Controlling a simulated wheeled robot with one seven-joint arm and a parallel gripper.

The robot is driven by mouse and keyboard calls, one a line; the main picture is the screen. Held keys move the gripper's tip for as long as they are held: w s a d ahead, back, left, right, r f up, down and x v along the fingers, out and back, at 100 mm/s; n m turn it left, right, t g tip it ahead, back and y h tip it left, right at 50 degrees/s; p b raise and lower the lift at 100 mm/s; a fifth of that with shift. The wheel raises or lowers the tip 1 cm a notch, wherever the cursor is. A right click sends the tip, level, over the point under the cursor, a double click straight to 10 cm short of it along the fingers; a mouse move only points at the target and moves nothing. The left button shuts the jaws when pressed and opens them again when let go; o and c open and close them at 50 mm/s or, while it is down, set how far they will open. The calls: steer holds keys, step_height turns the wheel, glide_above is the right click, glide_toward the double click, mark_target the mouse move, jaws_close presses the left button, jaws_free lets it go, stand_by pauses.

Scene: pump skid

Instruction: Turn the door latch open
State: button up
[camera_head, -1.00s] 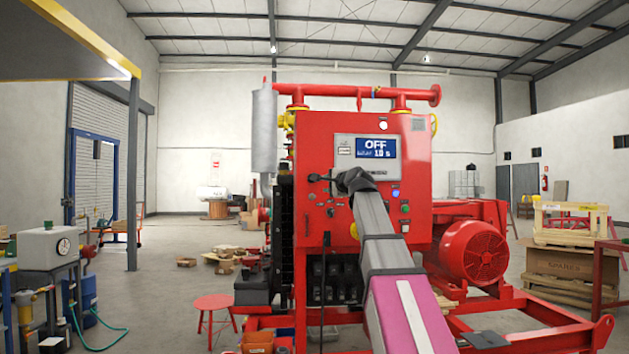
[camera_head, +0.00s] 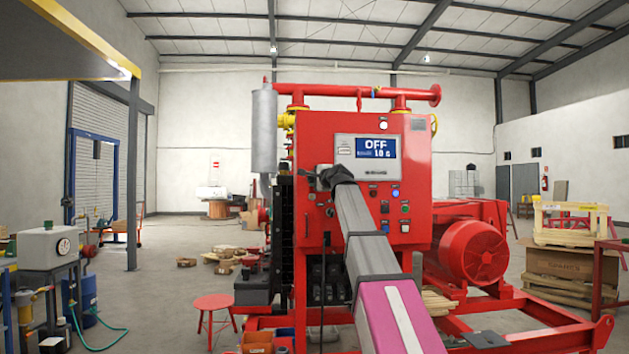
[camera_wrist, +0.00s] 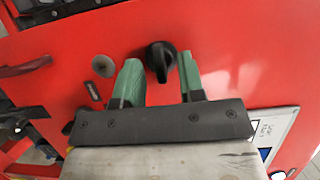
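The door latch is a black knob (camera_wrist: 160,54) on the red cabinet door (camera_wrist: 235,45). In the wrist view it stands between the green fingers of my gripper (camera_wrist: 158,66). The fingers are apart, with a visible gap on each side of the knob. I cannot tell exactly how deep the fingertips reach. In the head view, my arm's dark wrist end covers the latch, and the red cabinet (camera_head: 415,165) shows around it. My fingers cannot be made out there.
A round grey fitting (camera_wrist: 103,66) and a small black part (camera_wrist: 92,90) sit beside the latch. The display panel (camera_head: 375,147) reads OFF. Buttons (camera_head: 404,208) lie right of my arm. A red stool (camera_head: 213,303) stands on the floor at left.

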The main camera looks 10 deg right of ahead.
steer(key=shift+w+a, duration=0.15)
steer(key=shift+w, duration=0.05)
jaws_close()
steer(key=shift+n, duration=0.4)
steer(key=shift+a+r+n+g+h, duration=0.1)
steer(key=shift+n+g+h, duration=0.45)
steer(key=shift+n+h, duration=1.05)
steer(key=shift+a+r+n+g+h, duration=0.1)
steer(key=shift+n+g+h, duration=0.55)
steer(key=shift+n, duration=1.9)
steer(key=shift+a+r+n+g+h, duration=0.1)
steer(key=shift+n+g+h, duration=0.3)
steer(key=shift+n+h, duration=1.25)
steer(key=shift+n+y, duration=0.4)
steer(key=shift+n, duration=0.2)
